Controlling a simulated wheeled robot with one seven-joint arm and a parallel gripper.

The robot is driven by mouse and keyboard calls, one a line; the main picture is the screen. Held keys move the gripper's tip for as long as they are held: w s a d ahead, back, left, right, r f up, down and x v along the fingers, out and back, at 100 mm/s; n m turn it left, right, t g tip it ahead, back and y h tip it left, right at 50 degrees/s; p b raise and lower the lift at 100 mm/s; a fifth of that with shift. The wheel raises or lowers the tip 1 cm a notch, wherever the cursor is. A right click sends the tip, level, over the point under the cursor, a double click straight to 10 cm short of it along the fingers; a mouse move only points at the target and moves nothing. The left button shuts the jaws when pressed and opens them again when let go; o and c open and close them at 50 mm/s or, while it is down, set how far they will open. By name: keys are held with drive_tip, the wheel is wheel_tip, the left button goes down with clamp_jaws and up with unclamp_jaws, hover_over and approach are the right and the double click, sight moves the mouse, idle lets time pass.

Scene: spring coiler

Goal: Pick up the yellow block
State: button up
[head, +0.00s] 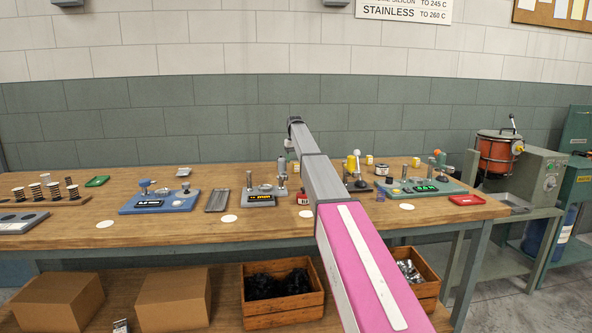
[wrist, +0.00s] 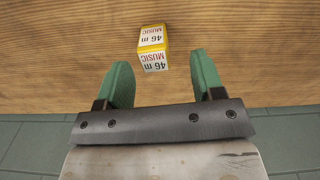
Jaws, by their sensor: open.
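The yellow block (wrist: 153,48) shows in the wrist view as a small box with yellow edges and white printed faces. It rests on the wooden table top. My gripper (wrist: 162,75) has two green fingers, spread apart with nothing held between them. The block lies just beyond the fingertips in the picture, roughly centred between them and a little to the left. In the head view my gripper is hidden behind my arm. Small yellow items (head: 369,159) and (head: 416,161) stand at the back of the table there; I cannot tell which is this block.
In the wrist view the table is clear around the block, with its edge and green tiles below. In the head view, a blue fixture (head: 160,200), a green fixture (head: 420,188), a red tray (head: 467,200) and several small parts stand on the table (head: 60,232).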

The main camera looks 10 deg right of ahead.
sight(296, 163)
drive_tip(key=f, duration=0.5)
drive_tip(key=shift+w+d, duration=0.2)
drive_tip(key=shift+d, duration=0.1)
drive_tip(key=shift+c, duration=0.3)
drive_tip(key=c, duration=0.9)
drive_tip(key=shift+c, duration=0.2)
drive_tip(key=shift+r, duration=0.15)
